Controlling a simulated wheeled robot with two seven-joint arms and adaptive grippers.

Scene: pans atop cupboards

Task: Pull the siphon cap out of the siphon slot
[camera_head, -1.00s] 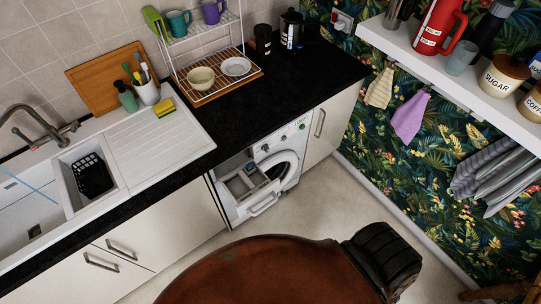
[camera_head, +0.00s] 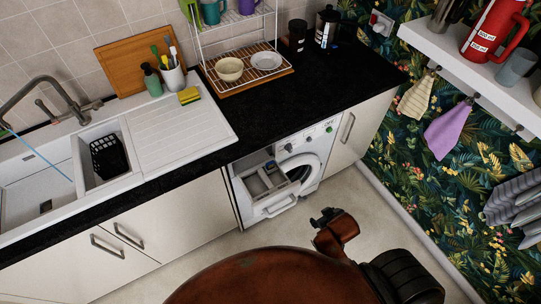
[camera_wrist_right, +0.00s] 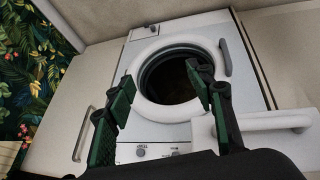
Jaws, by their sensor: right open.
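The washing machine (camera_head: 300,150) stands under the counter with its detergent drawer (camera_head: 276,195) pulled out. The white drawer (camera_wrist_right: 255,131) is at the right there. My left gripper is not in view.
The black counter (camera_head: 310,85) overhangs the machine. Cupboard doors (camera_head: 180,225) flank it, and the sink (camera_head: 40,180) is at the left. The patterned wall (camera_head: 430,190) bounds the right side. Pale floor (camera_head: 365,225) lies in front.

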